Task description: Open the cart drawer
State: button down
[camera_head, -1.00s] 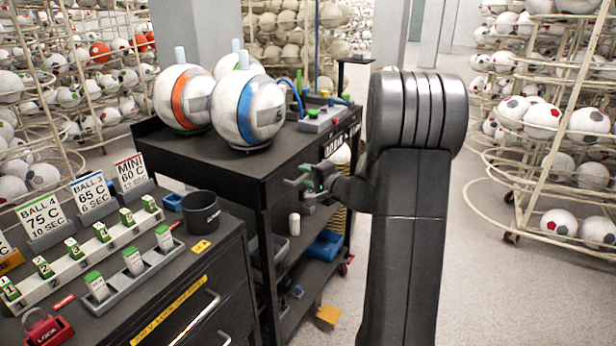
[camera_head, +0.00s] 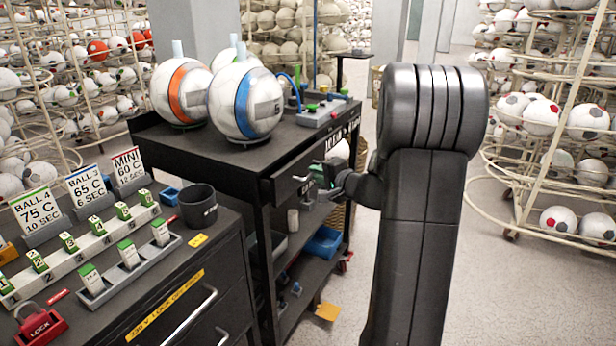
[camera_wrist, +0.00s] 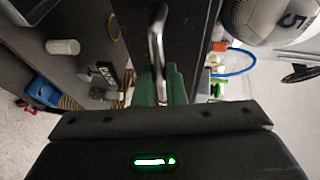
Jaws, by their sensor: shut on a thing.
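The black cart (camera_head: 262,190) stands in the middle with its drawer (camera_head: 290,180) on the right side, under the top. The drawer front stands a little out from the cart body. My gripper (camera_head: 318,174), with green fingers, is at the drawer front, partly hidden by my arm. In the wrist view the green fingers (camera_wrist: 160,82) are closed around the silver bar handle (camera_wrist: 158,42) of the drawer, whose dark front (camera_wrist: 188,40) lies close ahead. The drawer's inside cannot be seen.
Balls in stands (camera_head: 245,102) and a button box (camera_head: 325,112) sit on the cart top. A bench (camera_head: 215,255) with a cup (camera_head: 198,206) is at the left. A ball rack (camera_head: 545,150) stands at the right.

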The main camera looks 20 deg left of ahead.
jog(key=s+d+b, duration=0.1)
jog(key=d+b, duration=0.5)
jog(key=d, duration=1.1)
jog(key=shift+s+d, duration=0.2)
jog(key=shift+d, duration=0.15)
jog(key=c, duration=1.5)
grip_release()
jog(key=v, duration=1.3)
jog(key=shift+s+d+r, duration=0.1)
jog(key=shift+d, duration=0.25)
jog(key=shift+a, duration=0.1)
